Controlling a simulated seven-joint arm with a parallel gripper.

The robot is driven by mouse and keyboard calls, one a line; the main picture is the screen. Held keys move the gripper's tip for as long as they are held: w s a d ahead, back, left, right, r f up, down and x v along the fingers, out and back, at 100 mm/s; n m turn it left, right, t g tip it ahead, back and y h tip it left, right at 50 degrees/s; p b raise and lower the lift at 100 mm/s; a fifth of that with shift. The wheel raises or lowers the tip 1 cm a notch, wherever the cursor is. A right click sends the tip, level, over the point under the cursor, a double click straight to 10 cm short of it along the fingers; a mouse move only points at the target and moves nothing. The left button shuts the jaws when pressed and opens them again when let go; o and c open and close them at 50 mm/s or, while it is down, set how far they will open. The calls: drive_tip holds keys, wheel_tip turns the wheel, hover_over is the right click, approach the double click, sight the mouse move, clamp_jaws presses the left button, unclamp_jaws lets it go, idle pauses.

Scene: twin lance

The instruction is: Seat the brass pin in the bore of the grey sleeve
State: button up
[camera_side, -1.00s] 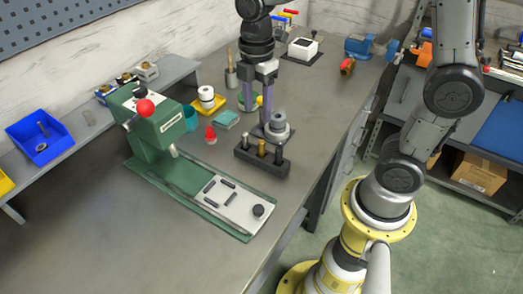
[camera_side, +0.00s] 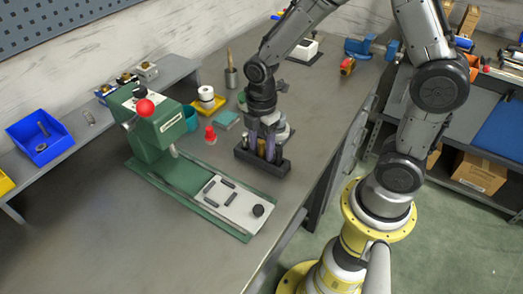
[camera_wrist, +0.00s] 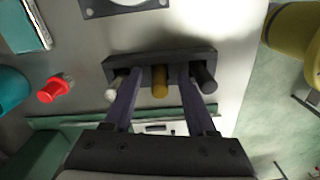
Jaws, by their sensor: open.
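The brass pin (camera_wrist: 160,82) stands upright in the middle of a dark rack (camera_side: 250,164), between a pale pin (camera_wrist: 111,94) and a black pin (camera_wrist: 207,80). My gripper (camera_wrist: 159,74) is low over the rack, open, with one finger on each side of the brass pin. In the wrist view, gaps show between the fingers and the pin. In the side view the fingers (camera_side: 268,151) largely cover the pins. The sleeve's bore is hidden, and the wrist view cuts the sleeve off.
A green press (camera_side: 155,130) with a red knob stands left of the rack, its bed reaching forward. A red-topped bottle (camera_side: 210,136), a teal block (camera_side: 227,119) and a tape roll (camera_side: 206,95) stand nearby. The bench front left is clear.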

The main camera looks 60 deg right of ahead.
drive_tip(key=shift+c, duration=0.4)
clamp_jaws()
